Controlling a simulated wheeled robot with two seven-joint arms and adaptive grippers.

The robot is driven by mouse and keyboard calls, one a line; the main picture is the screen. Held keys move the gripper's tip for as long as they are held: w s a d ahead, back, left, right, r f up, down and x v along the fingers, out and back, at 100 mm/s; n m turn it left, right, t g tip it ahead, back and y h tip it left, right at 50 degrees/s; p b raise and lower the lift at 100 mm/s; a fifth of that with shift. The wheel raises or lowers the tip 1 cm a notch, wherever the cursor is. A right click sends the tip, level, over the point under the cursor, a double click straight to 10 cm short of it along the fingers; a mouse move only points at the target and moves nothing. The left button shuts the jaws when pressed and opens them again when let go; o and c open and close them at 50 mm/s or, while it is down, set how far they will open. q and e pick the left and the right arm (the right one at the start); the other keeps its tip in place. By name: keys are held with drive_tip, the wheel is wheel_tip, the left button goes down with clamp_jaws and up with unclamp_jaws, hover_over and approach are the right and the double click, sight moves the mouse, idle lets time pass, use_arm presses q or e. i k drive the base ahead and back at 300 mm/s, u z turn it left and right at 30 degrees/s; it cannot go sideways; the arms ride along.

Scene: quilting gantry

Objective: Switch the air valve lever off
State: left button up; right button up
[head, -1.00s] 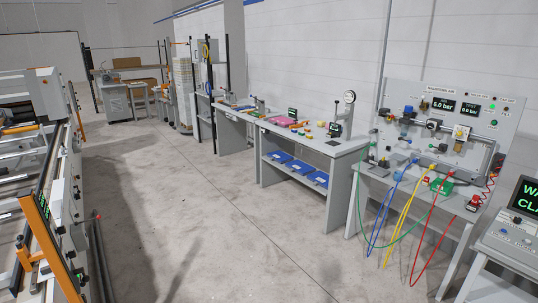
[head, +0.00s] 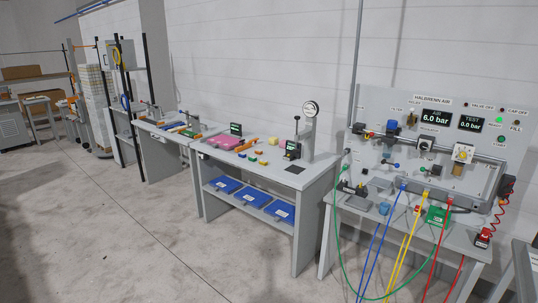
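The air panel (head: 455,92) stands upright at the right of the head view, on a grey bench. A horizontal pipe with fittings runs across it. A small red part (head: 368,134), possibly the air valve lever, sits at the pipe's left end; its exact position is too small to tell. A blue-topped fitting (head: 392,127) is just right of it. The air display (head: 434,118) reads 6.0 bar and the test display (head: 471,123) reads 0.0 bar. A green light is lit near the panel's upper right. Neither of my grippers is in view.
Green, blue, yellow and red hoses (head: 396,260) hang over the panel bench's front edge. A workbench (head: 318,178) with a dial gauge stand (head: 308,130) and blue bins below stands to the left. The concrete floor (head: 130,225) in front is clear.

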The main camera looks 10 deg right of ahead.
sight(355, 130)
drive_tip(key=z, duration=0.45)
drive_tip(key=i, duration=2.05)
drive_tip(key=u, duration=0.85)
drive_tip(key=i, duration=0.75)
drive_tip(key=z, duration=0.35)
drive_tip(key=i, duration=0.8)
drive_tip(key=z, duration=0.95)
drive_tip(key=i, duration=0.35)
drive_tip(key=z, duration=0.2)
